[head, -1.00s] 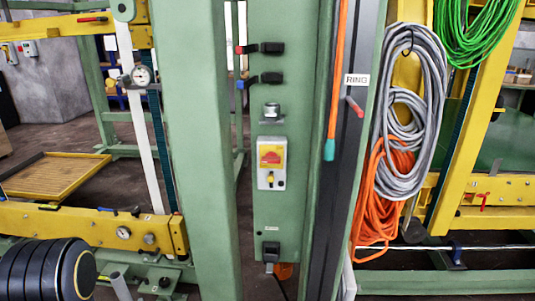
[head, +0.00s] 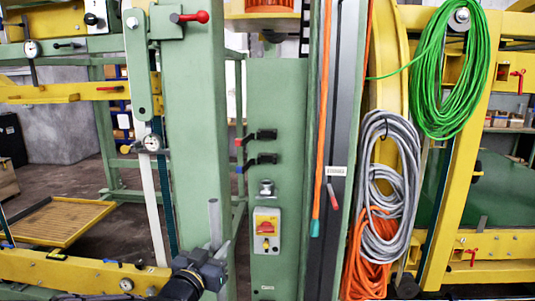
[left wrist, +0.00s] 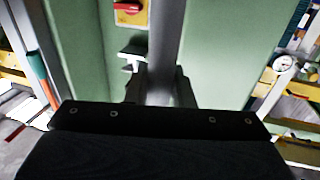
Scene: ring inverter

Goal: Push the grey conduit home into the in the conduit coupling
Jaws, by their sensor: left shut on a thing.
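The grey conduit (head: 214,222) stands upright in my left gripper (head: 212,262), which is shut on it at the lower middle of the head view. In the left wrist view, the conduit (left wrist: 167,45) runs up from between the fingers of the left gripper (left wrist: 160,90). The conduit coupling (head: 266,188) is a short grey fitting on the green panel, above the switch box. It seems to show in the left wrist view (left wrist: 133,54), left of the conduit. The conduit is apart from it, left of it in the head view. My right gripper is out of view.
The switch box (head: 267,231) with a red knob sits below the coupling. Two black clips (head: 262,159) stick out above it. A green post (head: 188,120) stands left of the panel. Grey cable (head: 388,190) and green cable (head: 447,70) hang at the right.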

